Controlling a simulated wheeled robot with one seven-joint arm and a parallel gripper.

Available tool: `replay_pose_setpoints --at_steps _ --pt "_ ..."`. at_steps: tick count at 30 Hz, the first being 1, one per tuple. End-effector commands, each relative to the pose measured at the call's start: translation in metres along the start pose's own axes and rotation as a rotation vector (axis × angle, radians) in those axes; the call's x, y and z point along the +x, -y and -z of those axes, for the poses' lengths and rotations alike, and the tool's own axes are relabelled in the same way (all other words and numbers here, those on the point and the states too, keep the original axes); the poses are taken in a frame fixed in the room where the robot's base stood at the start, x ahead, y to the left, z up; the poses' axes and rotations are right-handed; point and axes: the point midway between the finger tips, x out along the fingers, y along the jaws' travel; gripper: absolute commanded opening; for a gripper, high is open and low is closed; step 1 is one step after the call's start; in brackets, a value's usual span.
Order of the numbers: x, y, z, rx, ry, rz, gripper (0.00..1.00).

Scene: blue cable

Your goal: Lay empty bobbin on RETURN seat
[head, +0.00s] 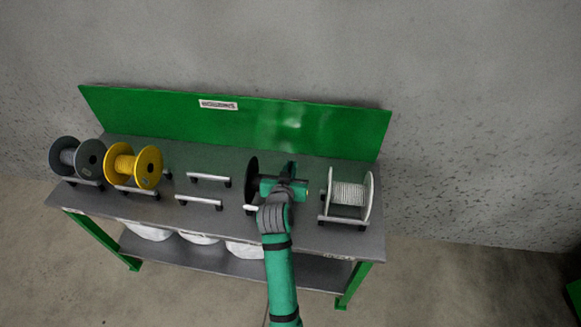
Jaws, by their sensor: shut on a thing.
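A bobbin with a dark flange (251,181) is at the right-centre of the bench, and no cable shows on it. My gripper (285,188) is shut on this bobbin, and the hand and arm hide much of it. Part of a pale rail (251,208) shows just below the dark flange. I cannot tell whether the bobbin touches its rails or hangs above them. An empty seat of two pale rails (199,201) lies to its left. No label marking the RETURN seat can be read.
A white spool (349,195) stands on rails close to the right. A yellow spool (133,166) and a grey spool (77,158) stand at the left. A green backboard (300,128) closes the bench's rear. White items (148,231) lie on the lower shelf.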

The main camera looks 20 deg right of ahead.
Motion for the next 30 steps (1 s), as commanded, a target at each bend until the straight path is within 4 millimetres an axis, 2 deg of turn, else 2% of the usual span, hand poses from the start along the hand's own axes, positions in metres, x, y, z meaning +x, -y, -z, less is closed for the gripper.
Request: replay_pose_setpoints --at_steps 22,24,25,30 --pt "0.0021 0.0001 -0.0048 0.001 -0.003 0.001 0.00" --pt "0.0021 0.0001 -0.0049 0.001 -0.003 0.000 0.22" --pt "0.0021 0.0001 -0.0050 0.001 -0.003 0.000 0.27" --pt "0.0022 0.0000 -0.0054 0.000 -0.002 0.000 0.27"
